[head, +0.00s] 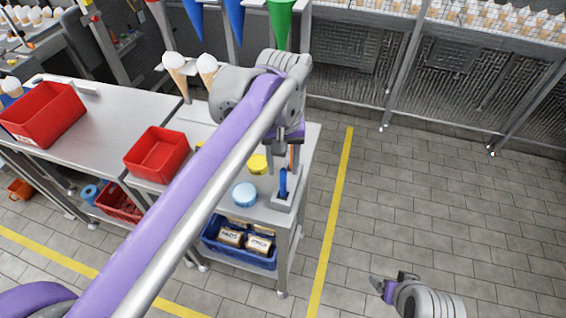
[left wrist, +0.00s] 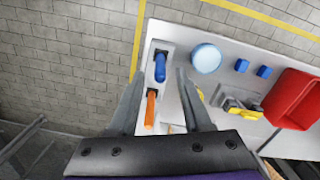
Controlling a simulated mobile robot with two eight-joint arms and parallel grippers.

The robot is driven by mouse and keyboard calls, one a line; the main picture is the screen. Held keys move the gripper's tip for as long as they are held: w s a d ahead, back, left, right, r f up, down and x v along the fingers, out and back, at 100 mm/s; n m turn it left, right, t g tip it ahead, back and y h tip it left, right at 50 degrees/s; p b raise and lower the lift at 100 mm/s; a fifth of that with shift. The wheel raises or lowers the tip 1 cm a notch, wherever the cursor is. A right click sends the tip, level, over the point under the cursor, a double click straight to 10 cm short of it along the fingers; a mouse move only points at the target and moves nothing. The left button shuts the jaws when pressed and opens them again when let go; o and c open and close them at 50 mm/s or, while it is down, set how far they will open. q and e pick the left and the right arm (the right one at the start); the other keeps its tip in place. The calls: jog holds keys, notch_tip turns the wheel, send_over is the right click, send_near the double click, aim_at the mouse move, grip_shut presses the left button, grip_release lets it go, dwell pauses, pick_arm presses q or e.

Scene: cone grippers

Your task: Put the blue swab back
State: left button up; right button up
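The blue swab (head: 283,182) stands in a grey holder (head: 283,203) at the right end of the steel table. In the left wrist view the blue swab (left wrist: 160,66) sits in the far slot, and an orange swab (left wrist: 151,108) sits in the nearer slot. My left gripper (head: 283,164) is above the holder, pointing down. In the left wrist view its two fingers (left wrist: 159,74) are apart, one each side of the holder, with nothing held between them. My right gripper (head: 383,287) is low over the floor; its finger gap is unclear.
A light-blue round lid (head: 244,194), a yellow pot (head: 257,164) and a red bin (head: 157,154) are on the table left of the holder. A blue crate (head: 240,243) of packs is on the shelf below. Cones (head: 175,70) stand behind. The floor at right is clear.

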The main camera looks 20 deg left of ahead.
pick_arm(q)
notch_tip(320, 180, up, 12)
jog(key=p, duration=0.2)
jog(key=s+a+f+m+t, duration=0.1)
jog(key=s+f, duration=0.3)
jog(key=f, duration=0.4)
jog(key=s+a+f+m+t, duration=0.1)
jog(key=s+a+f+t, duration=0.2)
jog(key=f, duration=0.6)
jog(key=s+a+f+m+t, duration=0.1)
jog(key=s+a+f, duration=0.1)
jog(key=s+f, duration=0.5)
notch_tip(320, 180, down, 2)
jog(key=shift+a+f+t, duration=0.1)
jog(key=shift+a+t, duration=0.25)
jog(key=shift+t, duration=0.05)
jog(key=shift+w+r, duration=0.2)
jog(key=shift+r, duration=0.4)
